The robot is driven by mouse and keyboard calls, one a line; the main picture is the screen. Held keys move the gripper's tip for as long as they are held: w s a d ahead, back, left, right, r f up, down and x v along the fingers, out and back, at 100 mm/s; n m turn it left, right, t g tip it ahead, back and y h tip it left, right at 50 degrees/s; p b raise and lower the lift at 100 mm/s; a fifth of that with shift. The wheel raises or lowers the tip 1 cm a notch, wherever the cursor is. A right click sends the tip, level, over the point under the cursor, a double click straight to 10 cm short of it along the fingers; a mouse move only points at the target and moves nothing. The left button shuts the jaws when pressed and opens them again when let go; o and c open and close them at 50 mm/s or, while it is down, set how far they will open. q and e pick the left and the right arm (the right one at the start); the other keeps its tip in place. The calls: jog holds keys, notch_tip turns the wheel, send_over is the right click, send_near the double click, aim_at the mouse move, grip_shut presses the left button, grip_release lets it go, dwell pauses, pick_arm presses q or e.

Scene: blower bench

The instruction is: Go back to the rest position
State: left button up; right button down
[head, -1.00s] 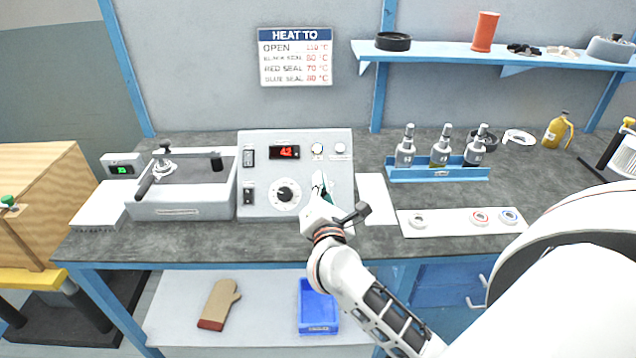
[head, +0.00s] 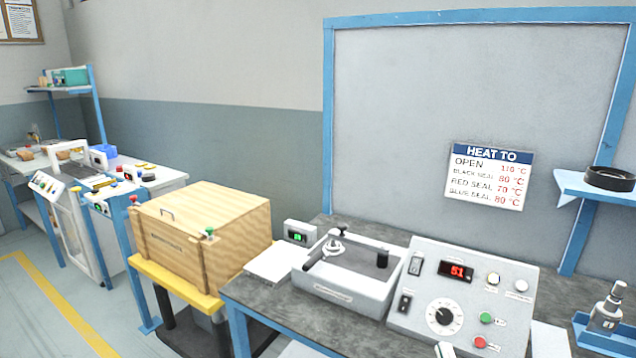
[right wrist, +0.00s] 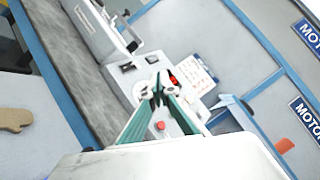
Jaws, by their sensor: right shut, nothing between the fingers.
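My right gripper (right wrist: 158,92) shows in the right wrist view, its two green fingers closed together at the tips with nothing between them. It is in front of the control box, which lies behind the fingers; I cannot tell the exact gap. In the head view only a small pale piece, probably of my right arm, shows at the bottom edge below the control box (head: 407,322). The box has a dial, a red display reading 51, and a green and a red button. My left gripper is in neither view.
A wooden crate (head: 170,245) sits on a yellow-topped stand further left. Another bench (head: 150,180) stands far left.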

jog(key=s+a+f+n+g+y, duration=0.1)
jog(key=s+f+n+g, duration=0.2)
jog(key=f+n, duration=0.6)
jog(key=s+a+f+n+g+y, duration=0.1)
jog(key=s+a+f+n+g, duration=0.1)
jog(key=s+f+n, duration=0.6)
jog(key=s+a+f+n+g, duration=0.2)
jog(key=s+f+n+g, duration=0.2)
jog(key=f+n, duration=0.6)
jog(key=shift+s+g+y, duration=0.4)
jog(key=shift+s, duration=0.6)
dwell(0.7)
